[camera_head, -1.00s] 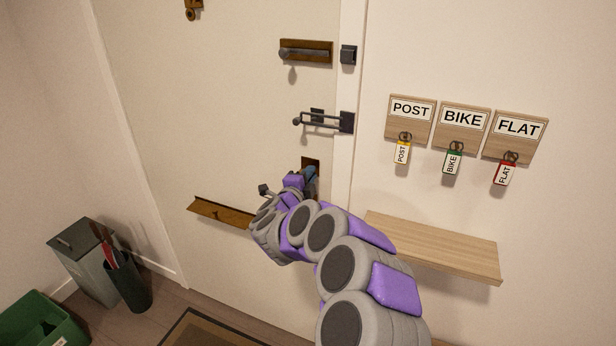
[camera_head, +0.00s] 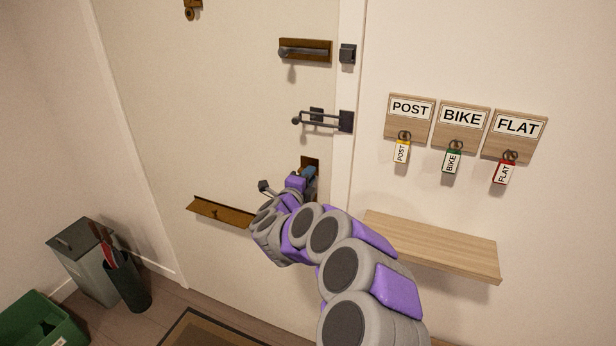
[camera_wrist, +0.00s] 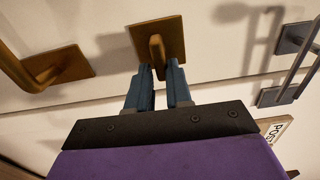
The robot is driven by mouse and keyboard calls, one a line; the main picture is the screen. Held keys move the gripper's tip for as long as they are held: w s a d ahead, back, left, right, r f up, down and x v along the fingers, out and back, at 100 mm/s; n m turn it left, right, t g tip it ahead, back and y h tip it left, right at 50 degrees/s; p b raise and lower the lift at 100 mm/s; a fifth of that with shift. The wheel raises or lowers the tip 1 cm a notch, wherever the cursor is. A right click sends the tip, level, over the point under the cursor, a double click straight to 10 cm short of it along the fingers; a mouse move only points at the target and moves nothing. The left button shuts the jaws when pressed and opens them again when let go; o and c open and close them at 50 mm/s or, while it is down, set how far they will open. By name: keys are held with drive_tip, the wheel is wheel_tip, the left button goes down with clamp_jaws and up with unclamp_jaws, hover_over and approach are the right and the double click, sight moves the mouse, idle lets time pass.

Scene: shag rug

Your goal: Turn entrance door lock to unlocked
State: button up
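The entrance door lock is a brass square plate (camera_wrist: 175,35) with a small upright thumb turn (camera_wrist: 156,48) standing out from it. In the head view part of its plate (camera_head: 310,162) shows on the door (camera_head: 220,110) near the right edge; my gripper hides the turn there. My gripper (camera_wrist: 159,68) is at the lock, its two blue fingers on either side of the turn's near end, with a narrow gap between them. I cannot tell whether they press on it. The head view shows my gripper (camera_head: 308,172) close against the door.
A brass handle (camera_wrist: 45,70) is beside the lock. A swing-bar latch (camera_head: 320,119) and a bolt (camera_head: 305,50) are above. A wooden shelf (camera_head: 435,247) and key tags (camera_head: 451,160) are on the right wall. A letter flap (camera_head: 220,212) is at lower left.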

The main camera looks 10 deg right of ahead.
drive_tip(key=o, duration=0.4)
drive_tip(key=p+v, duration=0.3)
drive_tip(key=v, duration=1.4)
drive_tip(key=shift+s+a, duration=0.15)
drive_tip(key=shift+a, duration=0.05)
